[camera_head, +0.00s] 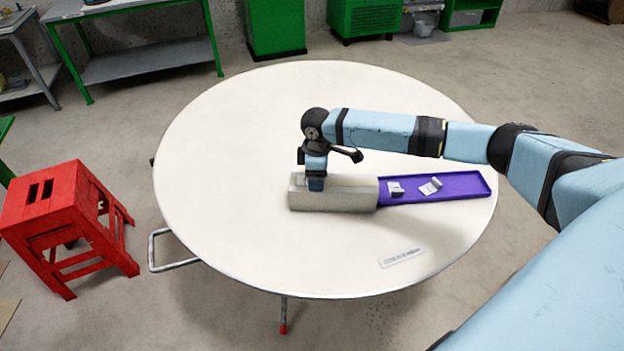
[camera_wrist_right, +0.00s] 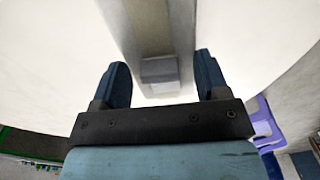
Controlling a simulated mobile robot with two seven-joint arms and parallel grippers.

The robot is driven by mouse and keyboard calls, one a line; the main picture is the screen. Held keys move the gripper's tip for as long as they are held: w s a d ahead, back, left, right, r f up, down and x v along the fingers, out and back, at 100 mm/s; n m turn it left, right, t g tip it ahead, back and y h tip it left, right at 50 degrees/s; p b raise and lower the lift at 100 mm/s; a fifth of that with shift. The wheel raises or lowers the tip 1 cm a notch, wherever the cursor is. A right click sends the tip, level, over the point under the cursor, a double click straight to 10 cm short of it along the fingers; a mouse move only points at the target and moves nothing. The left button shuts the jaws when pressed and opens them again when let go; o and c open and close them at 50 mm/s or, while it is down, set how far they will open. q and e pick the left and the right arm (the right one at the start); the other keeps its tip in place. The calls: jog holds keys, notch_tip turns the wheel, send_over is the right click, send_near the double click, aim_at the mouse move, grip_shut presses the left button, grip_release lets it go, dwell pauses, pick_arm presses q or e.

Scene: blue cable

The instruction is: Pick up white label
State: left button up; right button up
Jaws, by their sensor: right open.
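A flat white label (camera_head: 401,256) with dark printing lies on the white round table, toward the front right. My right gripper (camera_head: 315,182) is away from it, pointing down at the left end of a beige, block-like holder (camera_head: 345,198). In the right wrist view my right gripper (camera_wrist_right: 163,75) is open, one finger on each side of the holder (camera_wrist_right: 150,30). A small grey piece (camera_wrist_right: 160,70) on the holder shows between the fingers. I cannot tell whether the fingers touch anything. My left gripper is not in view.
A purple tray (camera_head: 462,181) adjoins the holder's right end, with a few small grey and white pieces (camera_head: 430,187) in it. The round table (camera_head: 230,130) is otherwise clear. A red stool (camera_head: 65,220) stands left of it.

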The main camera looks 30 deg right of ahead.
jog(key=shift+c, duration=0.5)
jog(key=c, duration=0.9)
jog(key=shift+r, duration=0.1)
jog(key=shift+c, duration=0.2)
